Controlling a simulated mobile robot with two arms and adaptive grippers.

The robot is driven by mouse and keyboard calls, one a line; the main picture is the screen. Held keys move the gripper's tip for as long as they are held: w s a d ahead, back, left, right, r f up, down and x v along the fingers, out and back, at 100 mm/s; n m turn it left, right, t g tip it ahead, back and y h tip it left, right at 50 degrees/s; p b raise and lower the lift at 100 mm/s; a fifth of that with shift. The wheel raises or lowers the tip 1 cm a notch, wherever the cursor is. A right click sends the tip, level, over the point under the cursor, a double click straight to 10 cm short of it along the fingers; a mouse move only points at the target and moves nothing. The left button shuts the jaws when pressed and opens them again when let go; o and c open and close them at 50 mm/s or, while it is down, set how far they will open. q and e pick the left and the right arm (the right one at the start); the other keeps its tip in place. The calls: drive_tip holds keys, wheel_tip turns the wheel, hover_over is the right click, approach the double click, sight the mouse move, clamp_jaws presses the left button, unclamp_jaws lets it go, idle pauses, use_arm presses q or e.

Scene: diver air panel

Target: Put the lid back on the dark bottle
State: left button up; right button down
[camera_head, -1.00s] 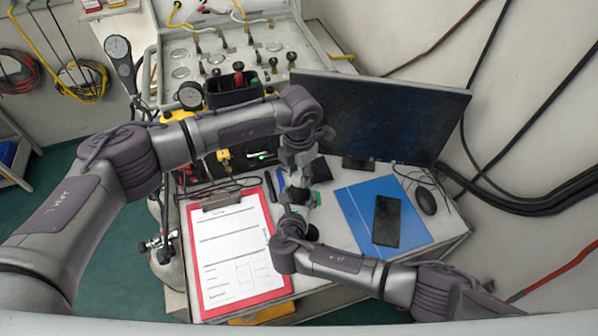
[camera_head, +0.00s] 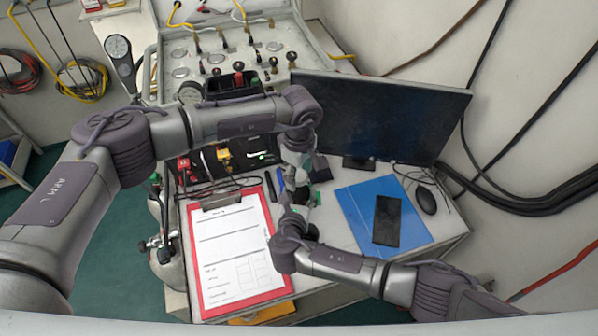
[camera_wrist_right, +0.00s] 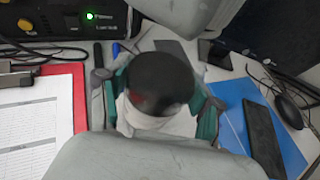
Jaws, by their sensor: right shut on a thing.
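My right gripper (camera_head: 300,205) is at the desk's middle, between the clipboard and the blue folder. In the right wrist view its green-padded fingers (camera_wrist_right: 163,105) are shut on either side of a dark round thing with a pale lower band, which looks like the dark bottle (camera_wrist_right: 160,80). Its details are blurred. My left gripper (camera_head: 297,168) points down just behind and above the right one, close to it. Its fingers are mostly hidden, so I cannot tell whether they are open or hold anything. I cannot make out the lid separately.
A red clipboard (camera_head: 285,285) lies left of the right gripper. A blue folder (camera_head: 350,218) with a black phone (camera_head: 386,220) lies to the right, beside a mouse (camera_head: 426,201). A monitor (camera_head: 385,115) and an air panel (camera_head: 220,55) stand behind. Pens (camera_head: 270,187) lie near the grippers.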

use_arm(q)
drive_tip(key=shift+r, duration=2.25)
drive_tip(key=shift+c, duration=0.4)
drive_tip(key=n, duration=0.3)
drive_tip(key=r+n, duration=0.1)
drive_tip(key=n, duration=0.1)
drive_tip(key=shift+s+d, duration=0.15)
drive_tip(key=shift+d, duration=0.2)
drive_tip(key=n, duration=0.2)
drive_tip(key=r+n, duration=0.1)
drive_tip(key=n, duration=0.6)
drive_tip(key=shift+r+n, duration=0.3)
drive_tip(key=shift+r, duration=0.05)
drive_tip(key=n, duration=0.4)
drive_tip(key=shift+a+r+n, duration=0.35)
drive_tip(key=shift+r+n, duration=0.05)
drive_tip(key=shift+f, duration=0.15)
